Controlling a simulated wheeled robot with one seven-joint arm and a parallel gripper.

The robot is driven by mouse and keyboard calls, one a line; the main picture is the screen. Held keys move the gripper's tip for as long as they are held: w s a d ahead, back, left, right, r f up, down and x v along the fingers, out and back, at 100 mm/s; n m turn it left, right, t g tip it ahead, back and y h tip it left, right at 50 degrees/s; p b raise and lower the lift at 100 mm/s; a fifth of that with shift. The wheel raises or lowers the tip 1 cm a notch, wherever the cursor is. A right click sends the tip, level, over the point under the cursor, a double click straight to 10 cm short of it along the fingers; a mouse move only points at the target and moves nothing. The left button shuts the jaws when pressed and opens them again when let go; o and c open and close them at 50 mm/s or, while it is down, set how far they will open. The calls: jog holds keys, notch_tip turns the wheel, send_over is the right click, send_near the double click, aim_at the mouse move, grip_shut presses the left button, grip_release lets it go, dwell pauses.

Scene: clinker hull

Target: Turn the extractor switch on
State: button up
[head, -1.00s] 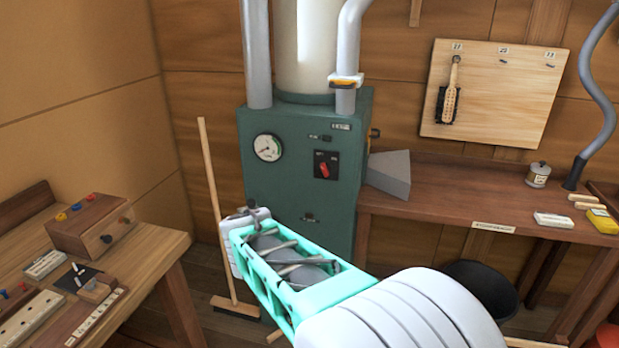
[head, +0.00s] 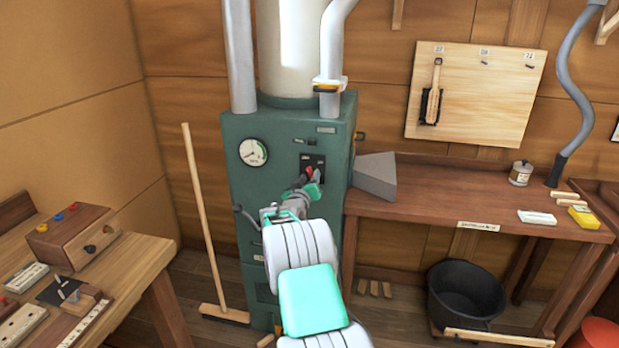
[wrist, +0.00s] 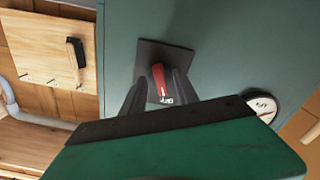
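The extractor switch is a red lever (wrist: 159,78) on a dark square plate (wrist: 168,58), set in the front of the green extractor cabinet (head: 240,192). An "OFF" label shows beside the lever in the wrist view. In the head view my gripper (head: 309,183) is at the switch and partly covers the plate and red lever (head: 311,173). In the wrist view the two dark fingers of my gripper (wrist: 158,88) stand apart, one on each side of the lever, with gaps visible. Whether the fingertips touch the plate cannot be told.
A round gauge (head: 253,152) is on the cabinet left of the switch. A broom (head: 203,215) leans at the left. A workbench (head: 440,195) and grey hopper-like block (head: 376,174) are at right, with a black bucket (head: 467,297) below. Another bench (head: 140,255) stands at left.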

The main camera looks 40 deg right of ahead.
grip_shut()
dwell(0.3)
dwell(0.3)
